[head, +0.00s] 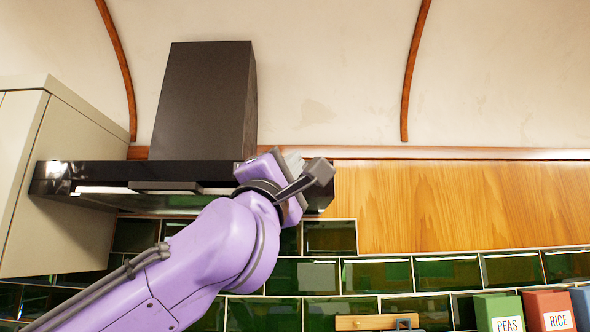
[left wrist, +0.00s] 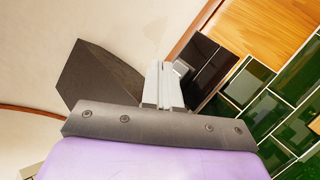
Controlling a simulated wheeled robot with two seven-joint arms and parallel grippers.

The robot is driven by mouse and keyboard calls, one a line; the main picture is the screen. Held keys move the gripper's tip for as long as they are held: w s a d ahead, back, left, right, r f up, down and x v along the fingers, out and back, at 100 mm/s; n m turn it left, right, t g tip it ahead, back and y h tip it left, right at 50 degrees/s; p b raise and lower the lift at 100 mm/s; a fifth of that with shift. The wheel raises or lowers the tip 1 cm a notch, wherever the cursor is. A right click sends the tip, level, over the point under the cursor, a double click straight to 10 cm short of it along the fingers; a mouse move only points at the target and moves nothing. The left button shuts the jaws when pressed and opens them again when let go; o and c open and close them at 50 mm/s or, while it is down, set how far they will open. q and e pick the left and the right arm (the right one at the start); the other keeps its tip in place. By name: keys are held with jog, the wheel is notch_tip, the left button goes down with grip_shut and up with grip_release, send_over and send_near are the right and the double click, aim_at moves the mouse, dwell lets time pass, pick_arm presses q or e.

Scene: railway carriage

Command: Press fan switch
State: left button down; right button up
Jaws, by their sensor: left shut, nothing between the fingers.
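The black range hood (head: 110,175) hangs on the wall at the left of the head view, with its dark chimney (head: 205,100) above. My left gripper (head: 293,162) is raised at the right end of the hood's front, and my wrist covers part of that front. In the left wrist view the pale fingers (left wrist: 161,68) are together with nothing between them, and they point towards the hood (left wrist: 203,62). Whether the fingertips touch the hood I cannot tell. My right gripper is in neither view.
A pale cabinet (head: 60,170) stands against the hood's left end. A wooden panel (head: 460,205) and green tiles (head: 300,275) cover the wall to the right and below. Boxes marked PEAS (head: 498,312) and RICE (head: 549,310) stand at the lower right.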

pick_arm(q)
jog(key=s+b, duration=0.2)
jog(key=s, duration=0.4)
jog(key=shift+d, duration=0.1)
dwell(0.5)
